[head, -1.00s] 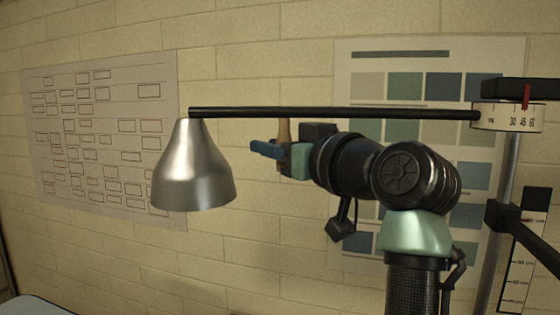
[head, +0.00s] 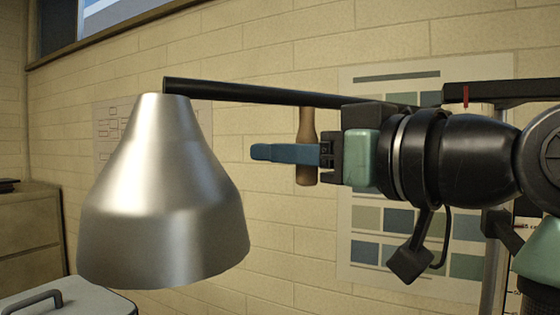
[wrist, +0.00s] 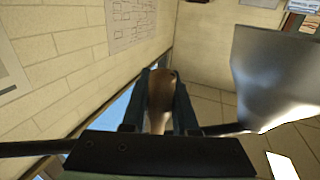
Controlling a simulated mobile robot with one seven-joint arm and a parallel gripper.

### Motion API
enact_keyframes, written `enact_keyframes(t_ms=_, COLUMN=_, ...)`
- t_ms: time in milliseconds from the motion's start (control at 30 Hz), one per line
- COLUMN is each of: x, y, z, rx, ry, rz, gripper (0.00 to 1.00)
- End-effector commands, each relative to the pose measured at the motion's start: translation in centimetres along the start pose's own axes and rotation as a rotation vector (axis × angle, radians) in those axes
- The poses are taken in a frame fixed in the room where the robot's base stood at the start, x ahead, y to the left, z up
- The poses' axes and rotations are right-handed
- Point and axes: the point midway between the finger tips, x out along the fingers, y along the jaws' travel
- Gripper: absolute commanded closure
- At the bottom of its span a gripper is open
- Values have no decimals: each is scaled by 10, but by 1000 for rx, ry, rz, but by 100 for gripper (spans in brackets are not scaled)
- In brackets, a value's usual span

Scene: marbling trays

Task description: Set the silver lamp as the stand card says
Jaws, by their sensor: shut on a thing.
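The silver lamp (head: 165,205) is a shiny cone shade hanging at the left end of a black boom (head: 260,93); it also shows at the right of the wrist view (wrist: 275,75). A brown wooden handle (head: 306,122) hangs upright below the boom, right of the shade. My gripper (head: 262,152) has its blue fingers shut on this handle, one on each side in the wrist view. A red pointer (head: 466,95) hangs from a black bracket at the right; my arm hides the scale below it. I cannot make out a readable stand card.
A height scale (head: 525,222) at the right is partly covered by my arm. Color charts (head: 367,220) and a diagram sheet (head: 104,125) are on the brick wall. A cabinet (head: 30,235) and a pale surface with a handle (head: 60,305) are at lower left.

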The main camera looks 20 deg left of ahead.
Motion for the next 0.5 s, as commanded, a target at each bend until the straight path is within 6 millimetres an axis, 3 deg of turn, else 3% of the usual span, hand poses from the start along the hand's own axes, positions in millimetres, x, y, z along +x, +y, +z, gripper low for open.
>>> enact_keyframes(t_ms=33, x=1, y=-7, z=2, rx=-6, ry=-8, rz=-18, gripper=100)
enact_keyframes(t_ms=500, x=-2, y=-9, z=3, rx=-5, ry=-13, rz=-22, gripper=100)
